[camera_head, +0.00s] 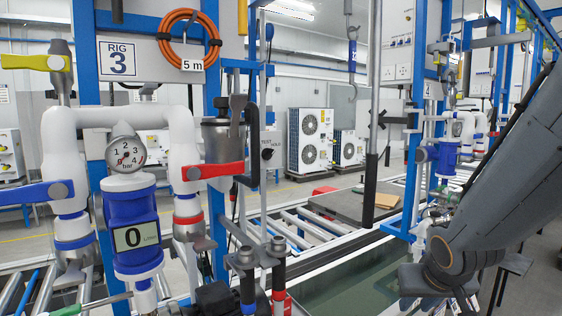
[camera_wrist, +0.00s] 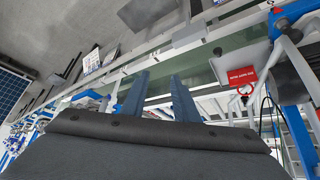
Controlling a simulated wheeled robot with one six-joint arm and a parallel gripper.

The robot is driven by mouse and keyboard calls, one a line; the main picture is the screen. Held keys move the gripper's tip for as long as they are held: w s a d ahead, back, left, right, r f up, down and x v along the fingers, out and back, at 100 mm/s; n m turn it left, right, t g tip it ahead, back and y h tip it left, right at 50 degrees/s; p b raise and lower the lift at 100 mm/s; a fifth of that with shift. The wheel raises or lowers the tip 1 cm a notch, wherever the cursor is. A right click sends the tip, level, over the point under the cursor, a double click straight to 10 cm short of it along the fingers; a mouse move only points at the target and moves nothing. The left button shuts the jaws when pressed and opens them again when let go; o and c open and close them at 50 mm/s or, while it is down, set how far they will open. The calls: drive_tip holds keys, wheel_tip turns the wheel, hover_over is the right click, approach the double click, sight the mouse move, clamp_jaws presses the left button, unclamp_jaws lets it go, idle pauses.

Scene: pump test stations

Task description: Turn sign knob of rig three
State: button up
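The RIG 3 sign (camera_head: 120,60) is on the blue frame at upper left in the head view. To its right, a small plate lettered TEST and HOLD carries a black knob (camera_head: 267,154), beside a dark hose; this looks like the sign knob. Its exact setting is too small to tell. My arm enters at right in the head view, well away from the knob, and its fingers do not show clearly there. In the wrist view my gripper (camera_wrist: 160,78) has two blue-grey fingers apart, with nothing between them. I cannot make out the knob in the wrist view.
Rig 3 has red (camera_head: 213,171), blue (camera_head: 34,193) and yellow (camera_head: 36,62) levers, a gauge (camera_head: 126,154) and a blue meter (camera_head: 132,222) reading 0. A vertical pole (camera_head: 371,150) and a water tank (camera_head: 352,282) lie between rig and arm. The wrist view shows a red tag (camera_wrist: 242,76).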

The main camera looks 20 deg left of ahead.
drive_tip(key=w+a+r+n+t+y+b, duration=0.25)
drive_tip(key=w+a+r, duration=0.25)
drive_tip(key=w+a, duration=0.5)
drive_tip(key=m+t+y+p, duration=0.3)
drive_tip(key=y, duration=0.8)
approach(271, 155)
drive_tip(key=a, duration=0.1)
drive_tip(key=shift+h, duration=0.25)
drive_tip(key=p+x, duration=0.2)
drive_tip(key=x, duration=0.5)
drive_tip(key=shift+w+d+r, duration=0.15)
drive_tip(key=shift+r, duration=0.05)
drive_tip(key=shift+w+a, duration=0.45)
drive_tip(key=shift+a, duration=0.1)
drive_tip(key=shift+c, duration=0.4)
clamp_jaws()
